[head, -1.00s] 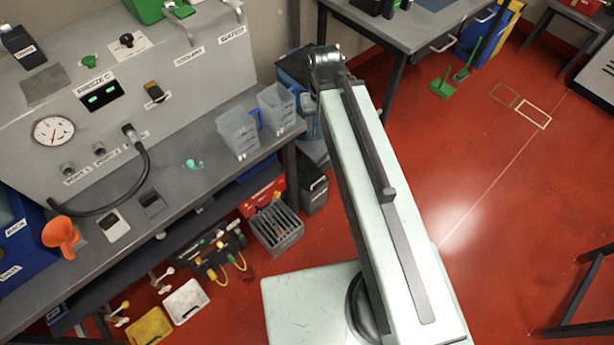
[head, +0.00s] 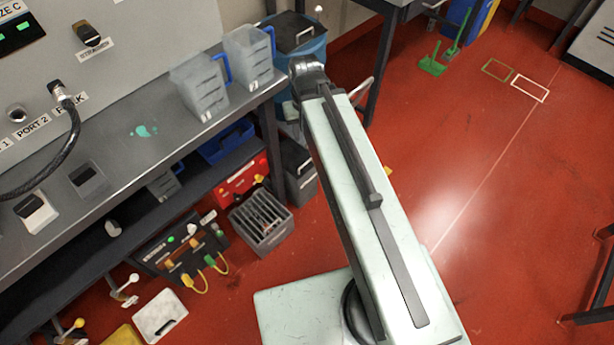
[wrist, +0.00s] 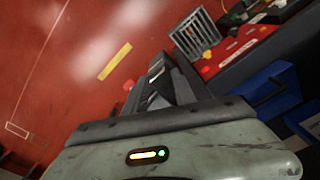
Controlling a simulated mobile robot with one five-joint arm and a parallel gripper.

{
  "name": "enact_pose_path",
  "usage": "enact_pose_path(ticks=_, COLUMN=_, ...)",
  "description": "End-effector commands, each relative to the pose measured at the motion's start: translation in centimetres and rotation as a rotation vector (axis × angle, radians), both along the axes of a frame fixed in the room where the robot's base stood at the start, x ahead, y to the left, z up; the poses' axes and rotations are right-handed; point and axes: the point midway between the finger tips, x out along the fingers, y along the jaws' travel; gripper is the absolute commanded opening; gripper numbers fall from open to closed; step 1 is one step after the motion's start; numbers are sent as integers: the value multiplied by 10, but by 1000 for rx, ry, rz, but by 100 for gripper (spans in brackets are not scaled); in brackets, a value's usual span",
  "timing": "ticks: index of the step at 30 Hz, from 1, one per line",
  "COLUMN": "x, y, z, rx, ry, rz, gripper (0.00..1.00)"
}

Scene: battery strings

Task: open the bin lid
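A blue bin (head: 316,54) with a dark lid (head: 289,31) stands on the floor past the right end of the grey bench. The lid looks down on the bin, and my arm hides part of the bin's front. My arm's far end is just in front of the bin in the head view, and my gripper itself is hidden there. In the wrist view my gripper (wrist: 168,62) shows as dark fingers at a steep angle above the red floor. I see nothing clearly held, and the gap between the fingertips is unclear. I cannot make out the bin in the wrist view.
The bench (head: 115,150) carries two clear jugs (head: 200,88). Under it are a blue tray (head: 226,140), a red box (head: 243,180) and a slotted grey crate (head: 261,222), which also shows in the wrist view (wrist: 196,36). Red floor (head: 500,200) on the right is open.

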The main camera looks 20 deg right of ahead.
Motion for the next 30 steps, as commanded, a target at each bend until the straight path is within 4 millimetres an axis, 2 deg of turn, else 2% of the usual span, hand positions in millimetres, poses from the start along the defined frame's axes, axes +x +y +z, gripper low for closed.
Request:
enact_pose_path(ticks=1, x=1, y=0, z=-51, rx=0, ry=-3, rz=0, gripper=32)
enact_pose_path(ticks=3, x=3, y=0, z=-84, rx=0, ry=-8, rz=-1, gripper=32)
enact_pose_path(ticks=9, x=11, y=-1, z=-177, rx=4, ry=-22, rz=-23, gripper=32)
enact_pose_path(ticks=13, x=22, y=-4, z=-231, rx=15, ry=-35, rz=-93, gripper=32)
enact_pose_path(ticks=16, x=40, y=-9, z=-266, rx=35, ry=-48, rz=-212, gripper=32)
enact_pose_path(ticks=18, x=61, y=-19, z=-288, rx=61, ry=-60, rz=-369, gripper=32)
enact_pose_path(ticks=19, x=74, y=-24, z=-293, rx=79, ry=-66, rz=-461, gripper=32)
enact_pose_path(ticks=21, x=95, y=-35, z=-291, rx=114, ry=-73, rz=-650, gripper=32)
enact_pose_path(ticks=24, x=117, y=-48, z=-287, rx=157, ry=-77, rz=-862, gripper=32)
enact_pose_path(ticks=27, x=129, y=-55, z=-286, rx=185, ry=-75, rz=-995, gripper=32)
enact_pose_path(ticks=30, x=133, y=-58, z=-285, rx=196, ry=-74, rz=-1049, gripper=32)
